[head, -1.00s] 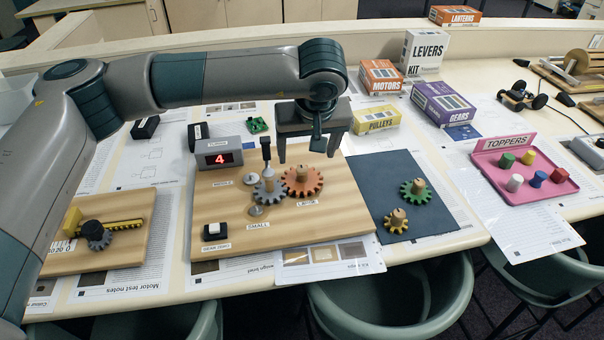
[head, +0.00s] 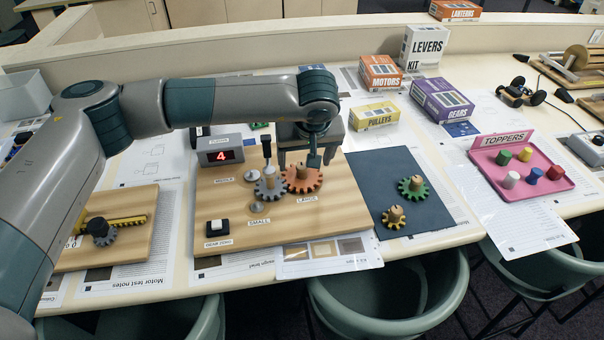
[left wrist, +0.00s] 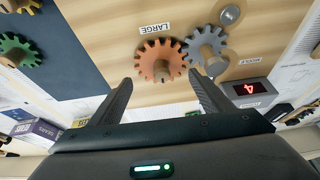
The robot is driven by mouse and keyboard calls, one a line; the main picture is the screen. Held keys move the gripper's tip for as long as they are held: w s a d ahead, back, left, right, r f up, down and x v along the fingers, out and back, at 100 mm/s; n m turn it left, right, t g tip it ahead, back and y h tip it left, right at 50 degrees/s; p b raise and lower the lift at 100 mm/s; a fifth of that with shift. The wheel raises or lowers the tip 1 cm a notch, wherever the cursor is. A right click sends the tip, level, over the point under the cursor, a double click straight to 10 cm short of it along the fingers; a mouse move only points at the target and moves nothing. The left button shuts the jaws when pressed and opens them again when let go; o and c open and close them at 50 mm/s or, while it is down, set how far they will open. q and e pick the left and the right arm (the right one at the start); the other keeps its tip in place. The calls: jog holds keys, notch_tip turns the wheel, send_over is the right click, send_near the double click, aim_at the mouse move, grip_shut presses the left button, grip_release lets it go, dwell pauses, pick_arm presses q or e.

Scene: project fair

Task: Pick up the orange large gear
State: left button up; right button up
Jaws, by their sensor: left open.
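The orange large gear (head: 302,180) lies on the wooden board (head: 340,220) beside the label LARGE, with a wooden peg or knob at its centre. It also shows in the left wrist view (left wrist: 160,50). A grey gear (head: 268,187) sits right beside it, their teeth meeting or nearly so. My left gripper (head: 298,163) is just behind and above the orange gear in the head view. In the left wrist view its two fingers (left wrist: 160,88) are apart, with the orange gear beyond and between their tips and nothing held. My right gripper is not in view.
A display reading 4 (head: 220,156) and a black-and-white switch (head: 217,228) stand on the board. A dark mat (head: 400,170) to the right holds a green gear (head: 412,187) and a yellow gear (head: 395,216). Boxes stand behind, including the yellow PULLEYS box (head: 375,116).

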aim_at(302, 166)
pick_arm(q)
jog(key=p+x, duration=0.1)
jog(key=x, duration=0.1)
jog(key=p+x, duration=0.1)
jog(key=x, duration=0.1)
jog(key=shift+a+p, duration=0.2)
jog(key=shift+p, duration=0.15)
jog(key=shift+w+f, duration=0.15)
jog(key=shift+f, duration=0.15)
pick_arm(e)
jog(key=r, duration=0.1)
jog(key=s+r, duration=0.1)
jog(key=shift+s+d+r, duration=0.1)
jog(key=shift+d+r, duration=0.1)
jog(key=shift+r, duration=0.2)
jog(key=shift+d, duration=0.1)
pick_arm(q)
jog(key=shift+c, duration=0.6)
jog(key=c, duration=0.7)
